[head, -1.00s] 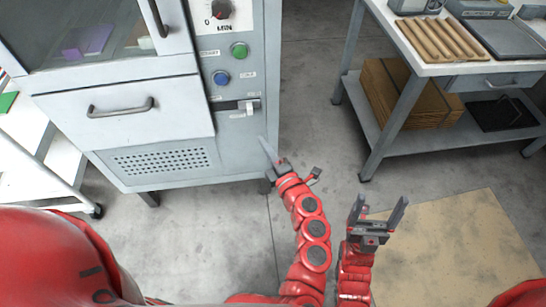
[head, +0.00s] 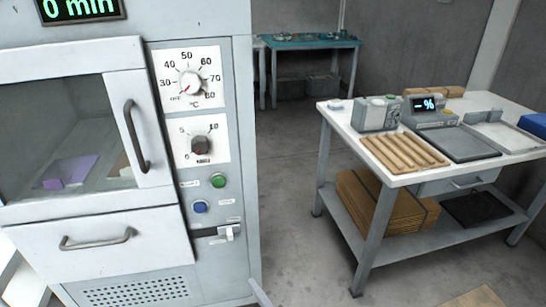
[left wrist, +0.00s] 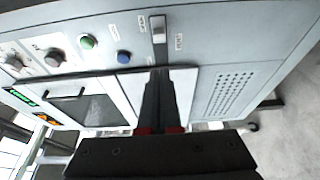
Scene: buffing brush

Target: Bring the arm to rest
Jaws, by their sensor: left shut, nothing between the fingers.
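The slide switch (left wrist: 159,38) is just beyond the fingertips in that view, and no contact can be made out. The rest of my left arm is out of the head view. My right gripper is not in view.
The cabinet has a glass door with a handle (head: 137,137), a drawer (head: 95,240), dials and a green button (head: 219,181). A white-topped workbench (head: 400,178) with dowels and a scale stands at the right. Open floor (head: 300,235) lies between them.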

